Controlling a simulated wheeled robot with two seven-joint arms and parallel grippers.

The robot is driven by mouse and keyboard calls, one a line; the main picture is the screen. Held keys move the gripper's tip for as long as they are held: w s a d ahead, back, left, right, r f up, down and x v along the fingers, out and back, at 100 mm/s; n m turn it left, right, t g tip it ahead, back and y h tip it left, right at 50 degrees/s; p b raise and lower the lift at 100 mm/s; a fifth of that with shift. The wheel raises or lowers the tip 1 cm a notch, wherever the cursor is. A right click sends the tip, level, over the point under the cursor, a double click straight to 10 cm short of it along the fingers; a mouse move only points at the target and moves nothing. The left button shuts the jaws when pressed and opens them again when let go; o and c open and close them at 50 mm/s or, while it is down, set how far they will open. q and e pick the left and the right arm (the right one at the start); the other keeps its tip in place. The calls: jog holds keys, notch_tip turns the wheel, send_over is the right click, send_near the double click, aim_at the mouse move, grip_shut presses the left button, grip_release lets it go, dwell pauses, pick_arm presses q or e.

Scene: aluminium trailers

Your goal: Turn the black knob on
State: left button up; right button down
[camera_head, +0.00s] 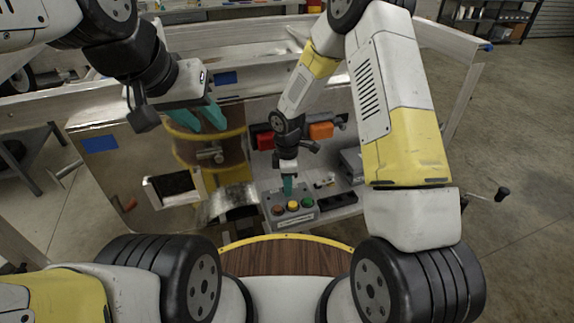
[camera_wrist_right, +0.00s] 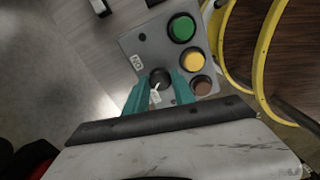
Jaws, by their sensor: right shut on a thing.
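A grey control box (camera_head: 301,218) sits on the metal trailer shelf, with a brown, a yellow and a green button in a row. The black knob (camera_wrist_right: 160,77) shows in the right wrist view beside the buttons, near a small white label. My right gripper (camera_wrist_right: 158,92) is over the box with its teal fingers on either side of the knob, shut on it. In the head view the right gripper (camera_head: 287,187) points down at the box and hides the knob. My left gripper (camera_head: 211,118) is raised at the left, teal fingers apart, with nothing seen between them.
A red box (camera_head: 265,141) and an orange box (camera_head: 321,131) are behind the control box. A shiny metal panel (camera_head: 130,165) stands at the left. A round wooden surface with a yellow rim (camera_head: 290,238) is in front. Open floor lies at the right.

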jog(key=m, duration=0.4)
jog(key=shift+m, duration=0.3)
jog(key=m, duration=0.3)
jog(key=shift+m, duration=0.4)
jog(key=m, duration=0.3)
jog(key=shift+m, duration=2.1)
jog(key=c, duration=1.1)
grip_release()
jog(key=shift+o, duration=0.2)
